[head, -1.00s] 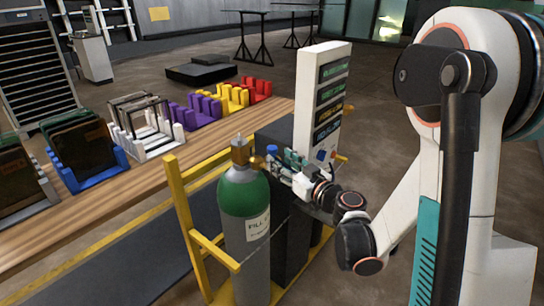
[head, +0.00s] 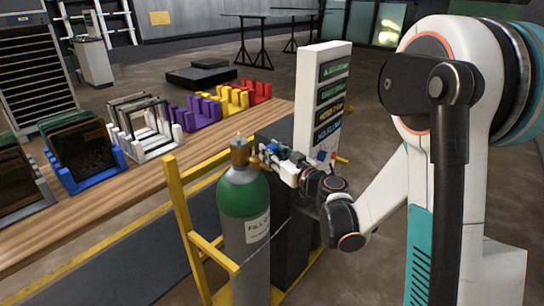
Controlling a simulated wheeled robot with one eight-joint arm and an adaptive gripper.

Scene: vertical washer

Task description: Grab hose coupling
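A green-and-grey gas cylinder (head: 244,235) stands upright in a yellow frame, with a brass valve (head: 239,147) on top. A small brass-coloured fitting (head: 255,161), possibly the hose coupling, shows at the valve's right side. My gripper (head: 268,153) is at the end of my white arm, close to this fitting. Whether it touches the fitting is too small to tell. The finger opening is also too small to make out. A small orange piece (head: 341,159) sticks out at the lower right of the display panel.
A white panel (head: 330,65) with several lit displays rises behind my gripper, above a dark cabinet (head: 290,240). The yellow frame (head: 182,215) stands left of the cylinder. A wooden bench (head: 105,205) holds several coloured racks.

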